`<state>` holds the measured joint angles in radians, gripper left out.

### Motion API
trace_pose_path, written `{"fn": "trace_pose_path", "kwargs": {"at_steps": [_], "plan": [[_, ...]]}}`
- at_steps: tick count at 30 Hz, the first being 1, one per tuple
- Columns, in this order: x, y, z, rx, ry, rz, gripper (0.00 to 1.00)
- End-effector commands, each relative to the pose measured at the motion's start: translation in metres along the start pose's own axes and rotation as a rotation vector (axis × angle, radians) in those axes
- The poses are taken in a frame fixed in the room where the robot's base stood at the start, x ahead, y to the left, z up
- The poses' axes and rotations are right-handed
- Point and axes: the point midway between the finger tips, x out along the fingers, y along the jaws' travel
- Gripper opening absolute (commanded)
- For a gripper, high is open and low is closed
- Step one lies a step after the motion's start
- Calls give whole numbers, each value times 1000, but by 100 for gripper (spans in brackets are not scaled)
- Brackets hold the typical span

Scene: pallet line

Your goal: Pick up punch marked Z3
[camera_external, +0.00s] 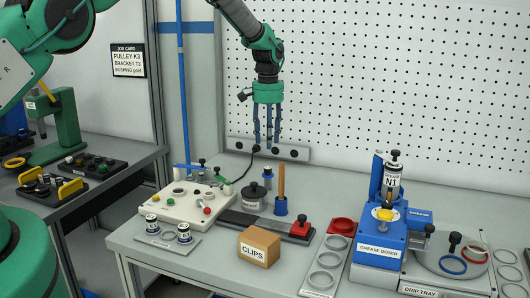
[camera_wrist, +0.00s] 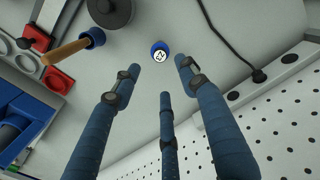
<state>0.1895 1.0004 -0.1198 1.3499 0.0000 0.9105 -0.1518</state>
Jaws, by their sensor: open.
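My gripper (camera_external: 267,143) hangs pointing down near the pegboard at the back of the bench, its slim blue fingers spread and empty. It also shows in the wrist view (camera_wrist: 160,76). A small upright piece with a blue rim and a round white top mark (camera_wrist: 159,55) stands just beyond the fingertips, apart from them, roughly between the two outer ones. Its mark looks like a Z; any digit is too small to read.
A dark lidded pot (camera_external: 252,198) and a wooden-handled tool (camera_external: 281,184) in a blue base stand in front of the gripper. A black cable lies close by.

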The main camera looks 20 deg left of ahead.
Motion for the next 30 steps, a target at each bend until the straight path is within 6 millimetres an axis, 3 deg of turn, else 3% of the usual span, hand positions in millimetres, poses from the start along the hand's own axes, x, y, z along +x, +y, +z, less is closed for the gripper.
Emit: {"fn": "trace_pose_path", "kwargs": {"at_steps": [4,10,30], "plan": [[24,0,1,0,-3,0,43],[42,0,0,0,-1,0,43],[55,0,1,0,-1,0,43]]}}
